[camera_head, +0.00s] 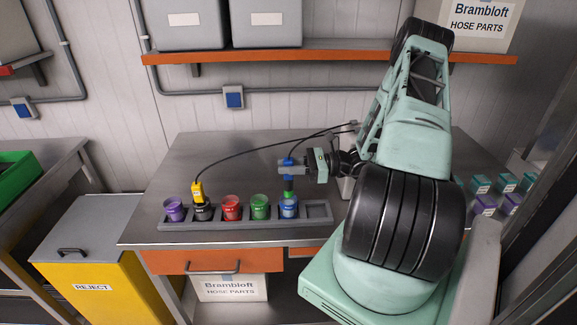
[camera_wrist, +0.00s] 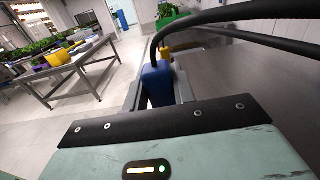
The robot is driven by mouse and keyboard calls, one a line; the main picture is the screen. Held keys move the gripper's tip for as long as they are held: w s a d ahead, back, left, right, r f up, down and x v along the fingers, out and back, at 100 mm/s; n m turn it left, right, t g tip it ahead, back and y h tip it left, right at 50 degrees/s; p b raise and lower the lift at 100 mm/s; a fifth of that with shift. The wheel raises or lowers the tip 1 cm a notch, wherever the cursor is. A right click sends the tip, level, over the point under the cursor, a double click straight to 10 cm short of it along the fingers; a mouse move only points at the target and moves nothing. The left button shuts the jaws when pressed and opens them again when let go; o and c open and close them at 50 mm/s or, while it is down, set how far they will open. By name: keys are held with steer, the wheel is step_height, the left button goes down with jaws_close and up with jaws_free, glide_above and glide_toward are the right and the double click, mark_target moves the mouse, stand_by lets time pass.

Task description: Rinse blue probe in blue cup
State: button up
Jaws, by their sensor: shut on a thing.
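The blue probe (camera_head: 288,162) is upright, with its black cable running up from its top. My gripper (camera_head: 289,168) is shut on its body from the right. A green lower part of the probe (camera_head: 289,185) points down at the blue cup (camera_head: 289,209). The cup stands in the grey rack (camera_head: 240,224), directly below the probe. The lower end meets the cup's mouth in the head view; I cannot tell how far it is inside. In the wrist view the blue probe (camera_wrist: 157,84) sits between my fingers, and its lower end and the cup are hidden.
The rack also holds purple (camera_head: 174,211), black (camera_head: 202,212), red (camera_head: 231,209) and green (camera_head: 260,208) cups. A yellow probe (camera_head: 197,191) stands in the black cup. The right slot (camera_head: 317,210) is empty. A shelf (camera_head: 330,57) hangs above.

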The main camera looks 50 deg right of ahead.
mark_target(289, 183)
steer(key=shift+f+b, duration=2.1)
steer(key=shift+f, duration=1.2)
steer(key=shift+r+p, duration=3.15)
steer(key=shift+r, duration=0.85)
